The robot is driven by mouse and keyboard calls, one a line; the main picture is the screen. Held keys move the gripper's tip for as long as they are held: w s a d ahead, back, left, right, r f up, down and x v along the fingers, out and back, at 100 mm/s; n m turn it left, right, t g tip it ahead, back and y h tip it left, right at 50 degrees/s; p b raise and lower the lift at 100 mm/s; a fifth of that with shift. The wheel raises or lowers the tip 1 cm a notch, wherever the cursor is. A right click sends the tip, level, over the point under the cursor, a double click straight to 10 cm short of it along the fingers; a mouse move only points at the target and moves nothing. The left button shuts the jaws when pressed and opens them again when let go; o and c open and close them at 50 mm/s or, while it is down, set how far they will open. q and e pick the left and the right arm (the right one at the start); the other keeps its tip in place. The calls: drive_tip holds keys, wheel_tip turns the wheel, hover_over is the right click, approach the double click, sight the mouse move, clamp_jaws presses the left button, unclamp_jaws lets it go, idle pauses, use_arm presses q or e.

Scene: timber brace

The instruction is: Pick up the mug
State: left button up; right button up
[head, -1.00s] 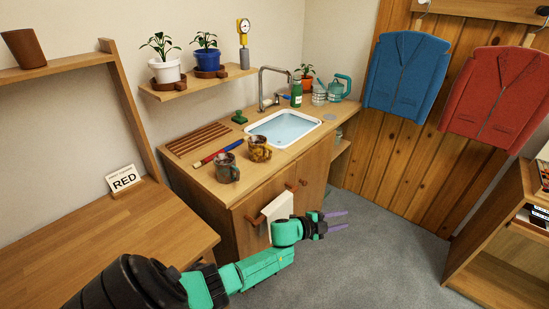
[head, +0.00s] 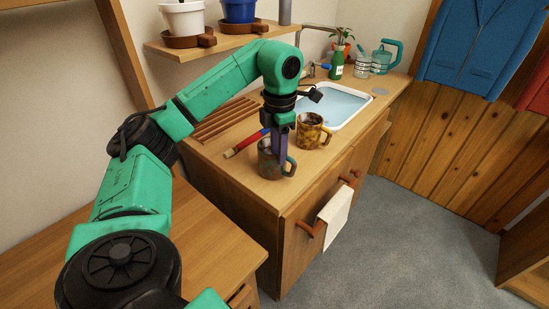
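Two mugs stand upright on the wooden counter (head: 245,180). The nearer one is a mottled grey-brown mug (head: 266,163) with a bluish-green handle on its right. The other is a mottled yellow-brown mug (head: 308,134), behind and to the right. My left gripper (head: 281,158) points down at the grey-brown mug, its purple finger overlapping the mug's right side near the handle. The fingers line up in this view, so I cannot tell whether they are apart or touch the mug. My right gripper is out of view.
A red-and-blue tool (head: 243,146) lies just left of the mugs. The white sink (head: 343,108) is behind them, with a green bottle (head: 336,66) beyond. A white towel (head: 337,215) hangs on the cabinet front. A shelf (head: 215,38) with pots is above left.

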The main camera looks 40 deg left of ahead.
sight(279, 177)
use_arm(q)
drive_tip(key=f, duration=0.5)
drive_tip(key=shift+s+d, duration=0.1)
drive_tip(key=shift+d, duration=0.2)
drive_tip(key=shift+f, duration=0.2)
clamp_jaws()
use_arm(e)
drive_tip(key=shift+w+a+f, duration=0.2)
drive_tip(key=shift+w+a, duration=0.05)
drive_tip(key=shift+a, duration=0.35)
use_arm(q)
drive_tip(key=shift+r, duration=0.1)
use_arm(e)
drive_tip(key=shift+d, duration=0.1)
